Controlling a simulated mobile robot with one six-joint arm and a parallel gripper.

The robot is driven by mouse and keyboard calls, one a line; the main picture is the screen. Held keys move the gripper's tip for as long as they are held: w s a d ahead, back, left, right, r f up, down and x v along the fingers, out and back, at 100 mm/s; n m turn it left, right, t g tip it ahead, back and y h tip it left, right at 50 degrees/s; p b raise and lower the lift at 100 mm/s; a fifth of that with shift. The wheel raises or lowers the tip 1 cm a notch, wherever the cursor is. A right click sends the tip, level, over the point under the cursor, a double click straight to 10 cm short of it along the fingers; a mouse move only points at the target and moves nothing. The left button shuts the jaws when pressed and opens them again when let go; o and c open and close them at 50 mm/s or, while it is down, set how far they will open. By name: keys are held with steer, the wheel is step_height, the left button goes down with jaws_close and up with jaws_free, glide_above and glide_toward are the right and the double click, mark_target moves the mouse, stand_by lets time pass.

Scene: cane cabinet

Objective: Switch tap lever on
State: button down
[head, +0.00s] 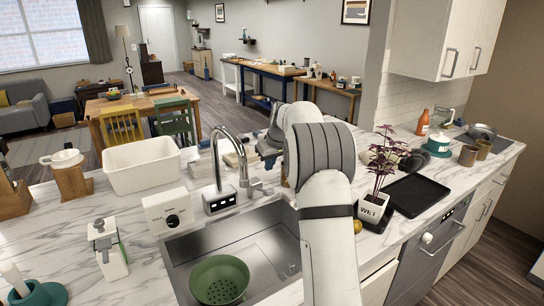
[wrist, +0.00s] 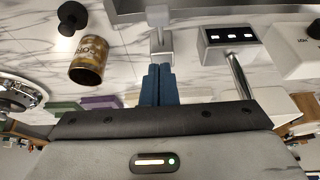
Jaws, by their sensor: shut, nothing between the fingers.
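The silver gooseneck tap (head: 243,165) rises behind the sink; its spout also shows in the wrist view (wrist: 238,76). Its base (head: 220,198) carries a small dark panel with lit squares, also seen in the wrist view (wrist: 229,36). The silver tap lever (head: 256,188) stands to the right of the base in the head view. In the wrist view the lever (wrist: 160,38) is straight ahead of my fingertips. My gripper (wrist: 159,68) is shut and empty, its blue fingers together at the lever's near end. I cannot tell whether they touch. In the head view my gripper (head: 268,158) is partly hidden by my arm.
The sink (head: 275,245) holds a green colander (head: 219,279). A white box (head: 168,212) stands left of the tap, with a white basin (head: 142,165) behind. A potted plant (head: 372,208) and black tray (head: 418,194) are right. A brownish can (wrist: 89,60) lies near the lever.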

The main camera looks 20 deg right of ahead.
mark_target(270, 190)
steer(key=x, duration=0.3)
steer(key=shift+w+a+f+p, duration=0.1)
steer(key=shift+w+f+p, duration=0.05)
steer(key=shift+f+p, duration=0.2)
steer(key=shift+s+f+p, duration=0.2)
steer(key=shift+f, duration=0.4)
steer(key=shift+s+f+p, duration=0.15)
steer(key=shift+s+f, duration=0.05)
steer(key=shift+f, duration=0.35)
steer(key=shift+s+d+f, duration=0.1)
steer(key=shift+s+f, duration=0.05)
steer(key=shift+f, duration=0.25)
steer(key=shift+s+d+f, duration=0.1)
steer(key=shift+s+f, duration=0.05)
steer(key=shift+f, duration=0.25)
